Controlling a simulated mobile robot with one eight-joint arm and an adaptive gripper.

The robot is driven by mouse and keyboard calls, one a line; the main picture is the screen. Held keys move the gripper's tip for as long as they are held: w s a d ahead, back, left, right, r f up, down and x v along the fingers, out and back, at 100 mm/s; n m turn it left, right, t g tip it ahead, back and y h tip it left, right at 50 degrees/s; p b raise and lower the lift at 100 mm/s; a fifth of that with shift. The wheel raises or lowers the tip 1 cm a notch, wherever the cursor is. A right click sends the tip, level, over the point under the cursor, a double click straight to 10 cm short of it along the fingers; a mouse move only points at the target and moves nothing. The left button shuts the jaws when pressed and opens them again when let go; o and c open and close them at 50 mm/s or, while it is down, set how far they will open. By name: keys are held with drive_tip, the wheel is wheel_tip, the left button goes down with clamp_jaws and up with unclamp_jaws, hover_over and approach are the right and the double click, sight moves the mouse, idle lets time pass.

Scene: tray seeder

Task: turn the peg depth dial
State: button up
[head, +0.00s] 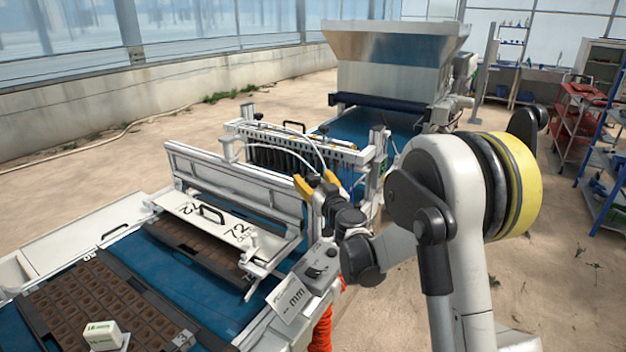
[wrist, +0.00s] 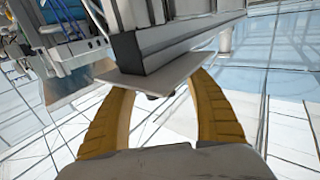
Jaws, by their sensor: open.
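My gripper (head: 317,182) has two yellow fingers, spread apart and empty, at the near side of the row of dark pegs (head: 290,158) on the white frame. In the wrist view my gripper (wrist: 160,84) reaches around the end of a dark beam with a pale flat plate (wrist: 160,75). A small dark round part (wrist: 156,97) shows under the plate between the fingers; I cannot tell whether it is the peg depth dial or whether a finger touches it. A grey box (head: 318,268) with a dark knob stands nearer, beside a white "mm" label plate (head: 291,297).
A white bar marked 72 (head: 220,222) crosses the blue belt (head: 190,275). A dark seed tray (head: 80,305) with a small pale block (head: 102,334) lies at the front left. A steel hopper (head: 395,60) stands behind.

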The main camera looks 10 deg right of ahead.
drive_tip(key=s+d, duration=0.1)
drive_tip(key=s, duration=1.1)
drive_tip(key=shift+d, duration=0.15)
